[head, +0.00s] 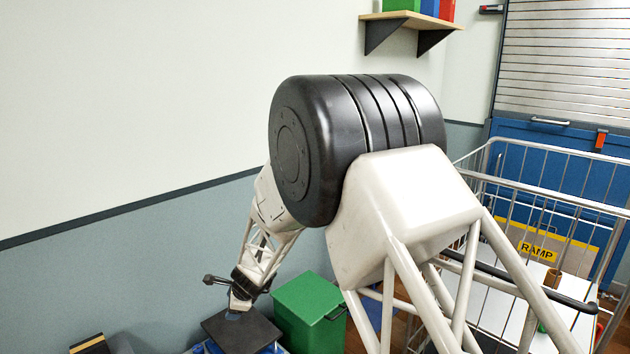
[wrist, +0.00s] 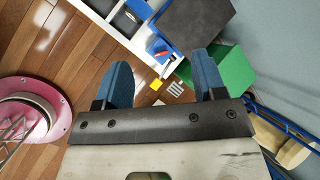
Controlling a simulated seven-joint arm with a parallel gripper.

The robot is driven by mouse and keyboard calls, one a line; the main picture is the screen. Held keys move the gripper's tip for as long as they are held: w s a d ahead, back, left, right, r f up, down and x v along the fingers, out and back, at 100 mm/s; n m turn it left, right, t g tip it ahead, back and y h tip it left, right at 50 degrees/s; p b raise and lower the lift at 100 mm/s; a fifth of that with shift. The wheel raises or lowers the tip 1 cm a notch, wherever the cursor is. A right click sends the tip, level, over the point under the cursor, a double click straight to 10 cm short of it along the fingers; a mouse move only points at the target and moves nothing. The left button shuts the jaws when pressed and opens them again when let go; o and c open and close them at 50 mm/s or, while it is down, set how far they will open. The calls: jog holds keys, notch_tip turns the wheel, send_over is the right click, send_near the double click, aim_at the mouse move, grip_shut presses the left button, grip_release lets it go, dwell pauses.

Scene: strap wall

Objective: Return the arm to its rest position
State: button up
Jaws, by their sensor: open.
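My arm rises in the middle of the head view, bends at a large black joint and reaches down to the lower left. My gripper (wrist: 161,60) shows in the wrist view with its two blue fingers apart and nothing between them. In the head view, the end of my arm is small and low, just above a dark flat top (head: 240,330), beside a green box (head: 308,312). Whether the fingers touch that dark top cannot be told from the head view.
A metal wire cart (head: 560,200) stands at the right, with a yellow RAMP sign (head: 537,252) behind its bars. A wall shelf (head: 412,16) is above. The wrist view shows a pink round object (wrist: 38,108) on the wooden floor and a green box (wrist: 228,72) at the right.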

jog(key=s+d+r+n, duration=0.3)
jog(key=s+d+r, duration=0.2)
jog(key=d+r, duration=0.3)
jog(key=s+d+r+n+h, duration=0.1)
jog(key=s+d+r+n, duration=0.2)
jog(key=s+d+r, duration=0.3)
jog(key=s+d+r+n, duration=0.2)
jog(key=s+d+r, duration=0.2)
jog(key=d+r, duration=0.5)
jog(key=s+d+r+n+h, duration=0.2)
jog(key=s+d+r+n, duration=0.1)
jog(key=s+d, duration=0.7)
jog(key=s+d+r+n+h, duration=0.2)
jog(key=s+d, duration=0.8)
jog(key=s, duration=0.8)
jog(key=shift+r+n+g+h, duration=0.3)
jog(key=shift+r+n+h, duration=0.15)
jog(key=shift+n, duration=0.75)
jog(key=shift+c, duration=0.2)
